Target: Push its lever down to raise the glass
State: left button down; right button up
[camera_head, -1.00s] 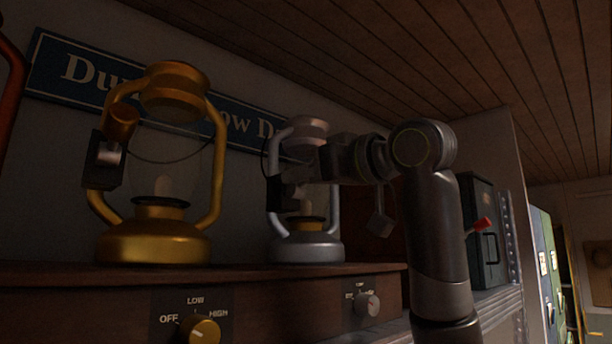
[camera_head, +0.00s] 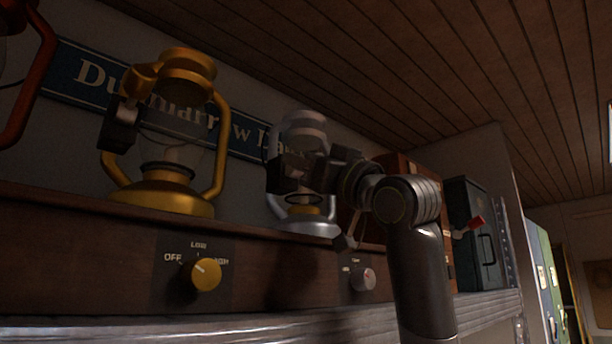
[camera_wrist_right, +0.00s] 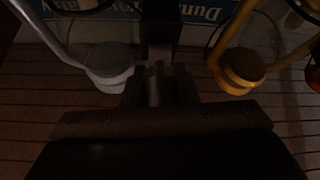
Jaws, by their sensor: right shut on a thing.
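A silver lantern (camera_head: 312,228) stands on the wooden ledge, its upper half partly covered by my right gripper and wrist. My right gripper (camera_head: 284,176) is at the lantern's left side, shut on a small part there that looks like its lever; the grip itself is too dark to see clearly. In the right wrist view, the view is upside down: the silver lantern (camera_wrist_right: 108,62) is at left and the jaws (camera_wrist_right: 155,72) are close together in the middle. The silver lantern's glass is mostly hidden. My left gripper is not in view.
A gold lantern (camera_head: 165,195) stands to the left, with a dark box (camera_head: 118,130) on its side. Part of a red lantern (camera_head: 40,75) shows at the far left. Knobs (camera_head: 203,275) are on the ledge's front.

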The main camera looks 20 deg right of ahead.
jog(key=shift+f+t+b, duration=0.1)
jog(key=shift+t+b, duration=0.2)
dwell(0.4)
jog(key=o, duration=1)
jog(key=shift+f, duration=0.1)
jog(key=shift+s+d+f+b, duration=0.15)
jog(key=shift+s+f+b, duration=0.1)
jog(key=shift+b, duration=0.1)
jog(key=shift+b+v, duration=4.5)
jog(key=shift+v, duration=3.75)
jog(key=shift+w+f, duration=0.1)
